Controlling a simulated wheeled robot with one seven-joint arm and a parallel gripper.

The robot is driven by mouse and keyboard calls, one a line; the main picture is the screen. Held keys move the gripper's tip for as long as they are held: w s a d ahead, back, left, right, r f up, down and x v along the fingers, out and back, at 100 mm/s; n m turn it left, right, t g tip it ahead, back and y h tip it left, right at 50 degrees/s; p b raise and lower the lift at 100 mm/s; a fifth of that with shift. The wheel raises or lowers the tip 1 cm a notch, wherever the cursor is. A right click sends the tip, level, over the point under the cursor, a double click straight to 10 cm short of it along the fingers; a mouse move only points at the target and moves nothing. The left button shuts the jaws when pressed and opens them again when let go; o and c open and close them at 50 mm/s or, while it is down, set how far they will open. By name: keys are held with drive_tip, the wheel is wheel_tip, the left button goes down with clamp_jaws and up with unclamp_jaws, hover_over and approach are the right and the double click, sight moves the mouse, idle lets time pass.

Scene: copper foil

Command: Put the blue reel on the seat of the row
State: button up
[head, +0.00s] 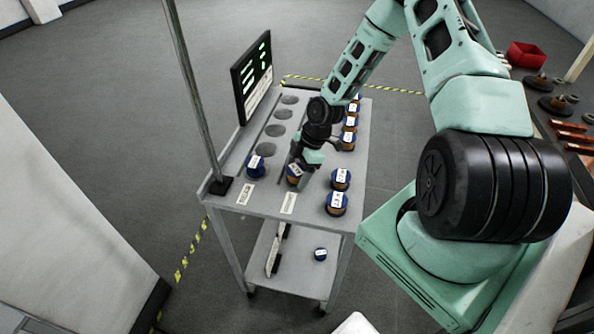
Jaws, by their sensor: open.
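My gripper (297,168) is open, low over the middle of the grey cart top. The row of seats on the left shows as round dark grey discs; several are empty, such as this seat (266,150). Another blue reel (256,167) stands at the near end of that row. More blue reels stand along the right side, including one reel (341,179) and a nearer reel (336,204). My arm partly hides the far ones.
A dark screen (252,78) stands on the left edge of the cart (222,203), near a metal post (196,90). A blue reel (320,254) lies on the lower shelf. A red bin (527,55) and copper pieces are on a table at the right.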

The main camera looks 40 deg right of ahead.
drive_tip(key=shift+r, duration=0.1)
drive_tip(key=b+v, duration=0.2)
drive_tip(key=v, duration=0.9)
drive_tip(key=s+a+r+m+g+h, duration=0.1)
drive_tip(key=s+a+r, duration=0.25)
drive_tip(key=a, duration=0.45)
drive_tip(key=s+a+r+m+g+h, duration=0.1)
drive_tip(key=s+a+r+h, duration=0.15)
drive_tip(key=a+r, duration=0.45)
drive_tip(key=s+a+r+m, duration=0.2)
drive_tip(key=s+a+r, duration=0.1)
drive_tip(key=s+a, duration=0.3)
drive_tip(key=s+a+r+m, duration=0.3)
drive_tip(key=s+a, duration=0.4)
drive_tip(key=s, duration=0.4)
drive_tip(key=shift+a+r+t, duration=0.25)
drive_tip(key=shift+r+t, duration=0.15)
drive_tip(key=shift+r, duration=0.05)
drive_tip(key=shift+s, duration=0.1)
